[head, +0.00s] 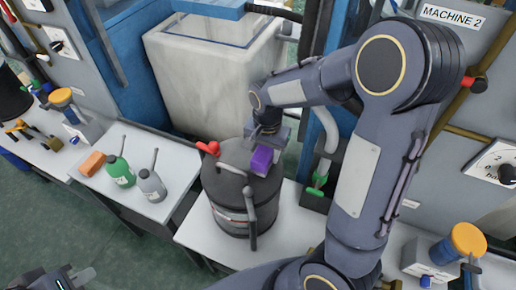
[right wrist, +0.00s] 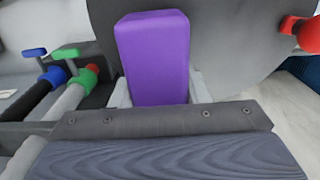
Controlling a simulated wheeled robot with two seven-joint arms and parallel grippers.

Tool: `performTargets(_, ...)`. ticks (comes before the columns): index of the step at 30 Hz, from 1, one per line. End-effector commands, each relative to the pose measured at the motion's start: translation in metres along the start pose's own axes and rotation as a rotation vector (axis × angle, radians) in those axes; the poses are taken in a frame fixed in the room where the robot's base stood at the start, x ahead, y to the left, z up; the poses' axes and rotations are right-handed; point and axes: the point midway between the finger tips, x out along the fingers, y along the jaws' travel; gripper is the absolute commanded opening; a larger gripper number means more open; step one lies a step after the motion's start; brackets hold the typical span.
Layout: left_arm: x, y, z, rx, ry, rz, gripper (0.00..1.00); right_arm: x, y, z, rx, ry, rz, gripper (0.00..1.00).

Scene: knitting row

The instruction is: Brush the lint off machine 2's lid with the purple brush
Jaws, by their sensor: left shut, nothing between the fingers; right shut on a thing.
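The purple brush (head: 262,160) is a block in my right gripper (head: 270,136), over the lid (head: 231,158) of a dark grey drum (head: 228,205). In the right wrist view the brush (right wrist: 153,58) stands between the fingers, with the grey lid (right wrist: 235,45) behind it. I cannot tell whether the brush touches the lid. I can make out no lint; the arm and brush cover part of the lid. A MACHINE 2 sign (head: 452,17) is on the cabinet at upper right. My left gripper (head: 82,277) is shut and empty at the lower left.
A red knob (head: 208,148) sits at the lid's edge; it also shows in the wrist view (right wrist: 303,33). A pale bin (head: 205,85) stands behind the drum.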

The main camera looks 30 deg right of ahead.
Motion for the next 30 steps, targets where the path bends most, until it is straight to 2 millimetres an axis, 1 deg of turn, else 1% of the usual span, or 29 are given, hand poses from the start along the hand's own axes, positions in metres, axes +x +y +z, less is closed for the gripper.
performTargets(1,0.000,0.000,0.000,0.000,0.000,0.000,0.00,0.002,0.007,0.001,0.004,-0.006,0.009,0.20)
performTargets(3,0.000,0.000,0.000,0.000,0.000,0.000,0.00,0.002,0.009,0.001,0.003,-0.006,0.010,0.20)
performTargets(10,0.000,0.000,0.000,0.000,0.000,0.000,0.00,0.002,0.009,0.001,0.002,-0.005,0.009,0.20)
performTargets(13,-0.002,0.001,-0.001,0.000,0.000,0.000,0.00,-0.001,0.009,0.001,0.002,-0.005,0.008,0.20)
performTargets(17,-0.010,0.005,-0.005,0.000,0.000,0.000,0.00,-0.012,0.008,0.001,0.001,-0.004,0.005,0.20)
performTargets(30,-0.042,0.019,-0.021,0.000,0.000,0.000,0.00,-0.058,0.006,0.000,0.000,-0.001,0.001,0.20)
